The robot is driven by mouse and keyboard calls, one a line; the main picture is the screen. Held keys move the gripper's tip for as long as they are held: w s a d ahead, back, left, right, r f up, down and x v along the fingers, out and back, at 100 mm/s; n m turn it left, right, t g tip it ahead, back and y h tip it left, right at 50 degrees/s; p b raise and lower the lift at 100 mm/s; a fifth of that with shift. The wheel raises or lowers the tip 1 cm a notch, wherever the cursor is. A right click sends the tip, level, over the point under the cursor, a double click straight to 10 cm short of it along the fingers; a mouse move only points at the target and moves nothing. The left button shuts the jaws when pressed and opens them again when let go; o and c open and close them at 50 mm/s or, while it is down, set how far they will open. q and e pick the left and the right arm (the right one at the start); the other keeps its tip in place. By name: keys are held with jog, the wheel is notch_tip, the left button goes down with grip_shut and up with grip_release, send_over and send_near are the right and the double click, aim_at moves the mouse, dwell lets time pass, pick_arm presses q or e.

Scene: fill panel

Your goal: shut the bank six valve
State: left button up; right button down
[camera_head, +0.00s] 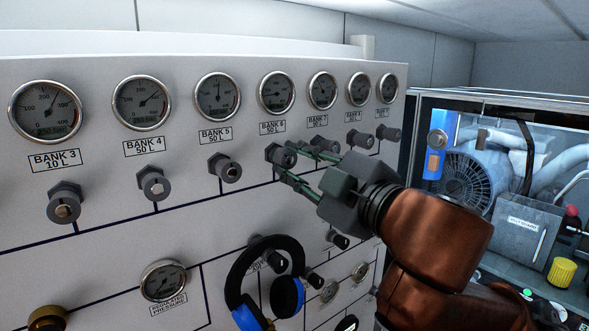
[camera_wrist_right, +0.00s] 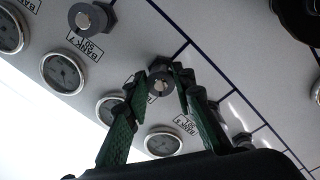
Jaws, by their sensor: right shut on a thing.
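The bank six valve (camera_head: 278,152) is a dark grey knob on the white panel, below the BANK 6 50 L label (camera_head: 272,127) and its round gauge (camera_head: 276,91). My right gripper (camera_head: 289,160) reaches it from the lower right, with its green fingers on either side of the knob. In the right wrist view the valve (camera_wrist_right: 160,86) sits between the tips of the right gripper (camera_wrist_right: 161,80), which is shut on it. The fingers partly hide the label there. My left gripper is not in view.
The bank five valve (camera_head: 226,168) and bank four valve (camera_head: 154,184) stand to the left, and more valves stand close on the right. Blue and black ear defenders (camera_head: 240,275) hang below on the panel. An open machine cabinet (camera_head: 480,185) is at the right.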

jog(key=m+b, duration=0.1)
jog(key=m, duration=0.2)
jog(key=shift+a+f+m+b, duration=0.1)
jog(key=shift+f+m+b, duration=0.1)
jog(key=shift+m+b, duration=1.15)
jog(key=shift+m, duration=1.35)
jog(key=shift+r, duration=0.1)
jog(key=c, duration=1.6)
grip_release()
